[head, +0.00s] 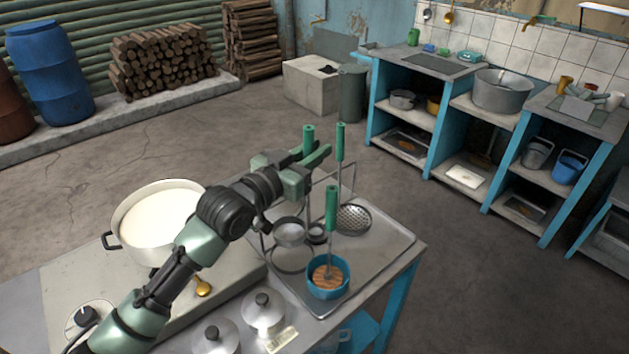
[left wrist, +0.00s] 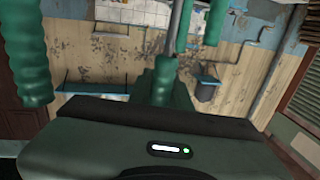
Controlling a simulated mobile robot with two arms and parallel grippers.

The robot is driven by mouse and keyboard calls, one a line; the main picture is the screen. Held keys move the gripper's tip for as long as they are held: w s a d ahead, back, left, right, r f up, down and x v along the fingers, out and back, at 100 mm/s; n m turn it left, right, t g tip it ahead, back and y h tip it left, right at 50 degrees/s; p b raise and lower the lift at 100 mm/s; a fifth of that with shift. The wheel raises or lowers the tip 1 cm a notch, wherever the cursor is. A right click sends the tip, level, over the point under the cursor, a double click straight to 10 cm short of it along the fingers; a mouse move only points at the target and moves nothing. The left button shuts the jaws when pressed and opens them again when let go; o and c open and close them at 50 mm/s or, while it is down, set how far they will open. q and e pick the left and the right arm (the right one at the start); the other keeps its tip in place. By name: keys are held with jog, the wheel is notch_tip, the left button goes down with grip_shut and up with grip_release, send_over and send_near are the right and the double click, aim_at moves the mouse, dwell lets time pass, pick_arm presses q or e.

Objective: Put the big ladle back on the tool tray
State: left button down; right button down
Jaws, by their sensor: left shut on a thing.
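The big ladle (head: 290,232) has a green handle and a round metal bowl. My left gripper (head: 310,163) is shut on its handle, which stands upright above the fingers. The bowl hangs over the left part of the metal tool tray (head: 392,252); I cannot tell whether it touches anything below. In the left wrist view a grey shaft (left wrist: 180,30) runs up from the gripper. A skimmer (head: 354,218) with a green handle stands upright at the rack on the tray. My right gripper is not in view.
A blue bowl (head: 328,284) on the tray holds another green-handled tool (head: 331,208). A pot of milk (head: 158,218) is at left on the stove. Two lidded pots (head: 264,312) are at the front. The tray's right side is clear.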

pick_arm(q)
notch_tip(320, 180, down, 8)
jog(key=shift+r, duration=0.2)
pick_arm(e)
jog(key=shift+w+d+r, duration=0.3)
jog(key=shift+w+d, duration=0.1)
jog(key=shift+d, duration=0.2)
pick_arm(q)
jog(key=shift+f, duration=0.1)
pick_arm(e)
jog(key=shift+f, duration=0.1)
pick_arm(q)
jog(key=c, duration=1.7)
grip_release()
jog(key=shift+f, duration=0.15)
jog(key=o, duration=0.4)
jog(key=shift+r, duration=0.2)
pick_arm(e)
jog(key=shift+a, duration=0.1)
pick_arm(q)
jog(key=b+v, duration=0.1)
jog(key=v, duration=1.1)
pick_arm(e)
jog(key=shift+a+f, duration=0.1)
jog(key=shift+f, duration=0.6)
